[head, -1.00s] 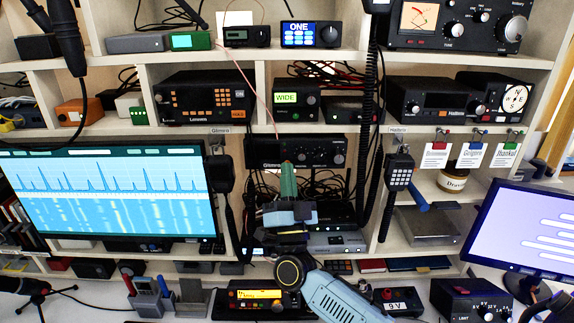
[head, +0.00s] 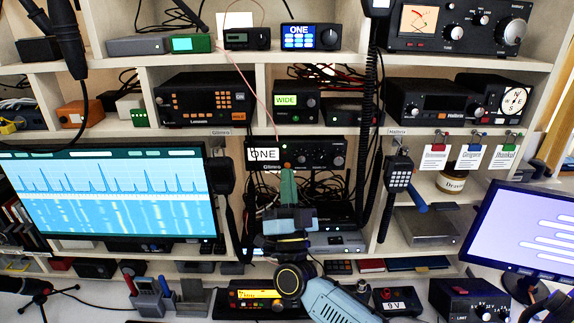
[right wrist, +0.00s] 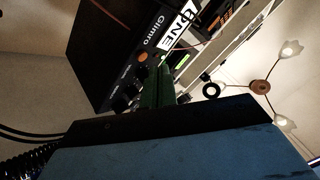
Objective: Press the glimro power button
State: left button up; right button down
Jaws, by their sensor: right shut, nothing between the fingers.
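The black Glimro radio (head: 318,154) stands in the middle cubby, its left display lit white with "ONE". The right wrist view shows its front tilted, with the name, several knobs and a round orange button (right wrist: 143,55) beside the lit display. I cannot tell for certain whether this is the power button. My right gripper (head: 287,172) is shut and empty, its green fingers pointing up at the lower front of the radio. In the right wrist view its green fingers (right wrist: 157,86) are close to the front panel; contact cannot be told. My left gripper is not in view.
Above stands a small radio (head: 297,101) reading "WIDE". A coiled cord hangs right of the cubby beside a keypad handset (head: 398,178). A large monitor (head: 110,195) stands to the left.

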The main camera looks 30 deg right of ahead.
jog(key=s+a, duration=0.1)
jog(key=s+a+p, duration=0.1)
jog(key=s, duration=0.1)
jog(key=s+p, duration=0.1)
jog(key=shift+s+a, duration=0.3)
jog(key=shift+a, duration=0.1)
jog(key=shift+a+y, duration=0.1)
jog(key=shift+y, duration=0.2)
